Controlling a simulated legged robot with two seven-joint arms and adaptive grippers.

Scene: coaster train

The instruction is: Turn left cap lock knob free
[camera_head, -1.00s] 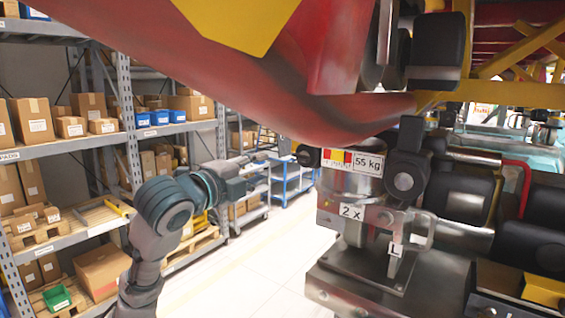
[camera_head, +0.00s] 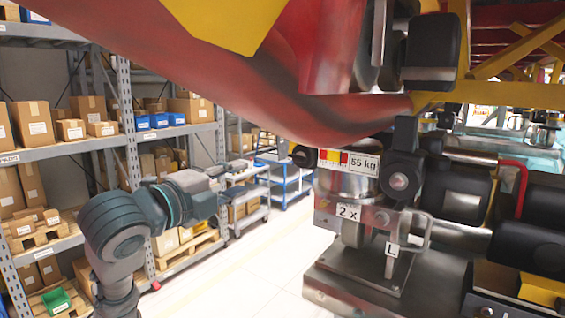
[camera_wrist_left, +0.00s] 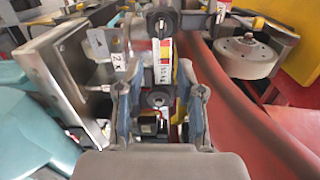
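A round black knob (camera_head: 303,156) sticks out at the left end of the metal lock assembly, beside the red, yellow and white 55 kg label (camera_head: 350,162). My left gripper (camera_wrist_left: 160,82) is open, with one blue-grey finger on each side and nothing held. My right gripper is not in view.
A black lever with a silver bolt (camera_head: 399,181) stands right of the label. A red car body (camera_head: 270,85) hangs above. Shelves with boxes (camera_head: 90,108) stand left; the floor between is clear.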

